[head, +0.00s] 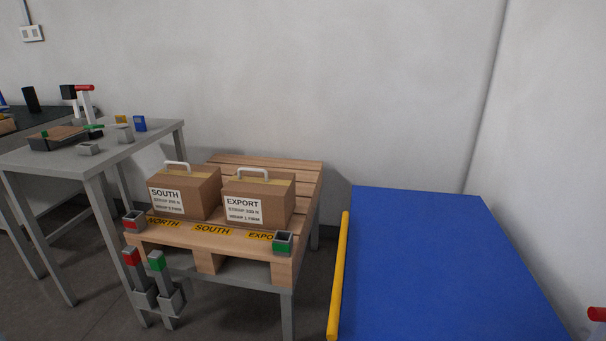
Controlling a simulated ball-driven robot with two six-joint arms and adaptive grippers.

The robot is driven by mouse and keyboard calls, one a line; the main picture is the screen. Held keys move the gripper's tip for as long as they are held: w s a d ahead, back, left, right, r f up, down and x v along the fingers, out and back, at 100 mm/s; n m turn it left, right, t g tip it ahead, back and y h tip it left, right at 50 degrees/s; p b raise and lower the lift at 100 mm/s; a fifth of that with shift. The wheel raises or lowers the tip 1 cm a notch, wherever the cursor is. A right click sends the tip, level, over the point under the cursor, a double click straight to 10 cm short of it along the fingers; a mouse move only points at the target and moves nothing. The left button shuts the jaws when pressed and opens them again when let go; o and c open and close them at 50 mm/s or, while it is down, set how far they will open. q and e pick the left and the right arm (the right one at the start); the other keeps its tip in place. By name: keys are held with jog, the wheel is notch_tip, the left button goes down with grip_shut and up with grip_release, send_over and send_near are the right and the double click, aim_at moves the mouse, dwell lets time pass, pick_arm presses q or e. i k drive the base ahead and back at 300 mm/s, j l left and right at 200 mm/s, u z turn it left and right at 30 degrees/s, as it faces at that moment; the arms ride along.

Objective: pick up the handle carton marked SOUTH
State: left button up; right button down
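The handle carton marked SOUTH (203,188) is a brown box with a white label, tan tape and a white handle (177,164) on top. It stands upright on the left part of a wooden pallet (265,163). A similar carton marked EXPORT (278,199) stands close on its right, with its own white handle (252,172). The pallet's front edge carries yellow strips reading NORTH, SOUTH and a partly hidden EXPO. The SOUTH carton is behind the NORTH strip. Neither of my grippers is seen in the head view.
Grey blocks with red (134,221) and green (283,242) faces sit at the pallet's front corners. Red and green-topped posts (155,262) stand below. A blue surface (440,265) with a yellow edge bar (338,275) is right. A grey table (155,141) with tools is left.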

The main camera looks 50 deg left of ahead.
aim_at(180, 189)
jog(key=u, duration=2.3)
jog(key=i+j, duration=0.45)
jog(key=i, duration=0.3)
jog(key=z, duration=0.05)
